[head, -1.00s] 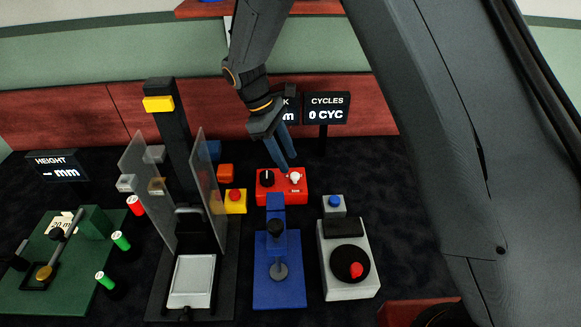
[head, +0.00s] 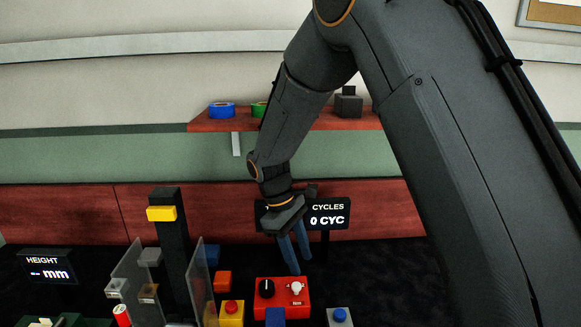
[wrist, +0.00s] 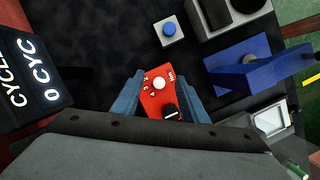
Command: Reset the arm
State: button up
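My arm reaches in from the upper right in the head view. My gripper (head: 302,265) points down, with its two blue fingers apart and nothing between them. It appears above and behind the red control box (head: 283,293), which has a black knob (head: 267,289) and a white toggle or lever (head: 296,288). In the wrist view my gripper (wrist: 158,76) shows its fingers spread on either side of the red box (wrist: 160,98), which lies beyond them. I see no contact.
A press-like stand with a yellow block (head: 161,214) and clear panels stands left. A yellow box with a red button (head: 232,309) and a blue-button box (head: 340,316) flank the red box. The CYCLES display (head: 328,216) reads 0 CYC. A wall shelf (head: 330,121) is behind.

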jog(key=s+d+r+m+t+y, duration=0.2)
jog(key=s+d+m+y, duration=0.1)
jog(key=s+d+m, duration=0.9)
jog(key=s+d, duration=0.4)
jog(key=d, duration=0.1)
jog(key=shift+s+d+r, duration=0.35)
jog(key=shift+s+r, duration=0.05)
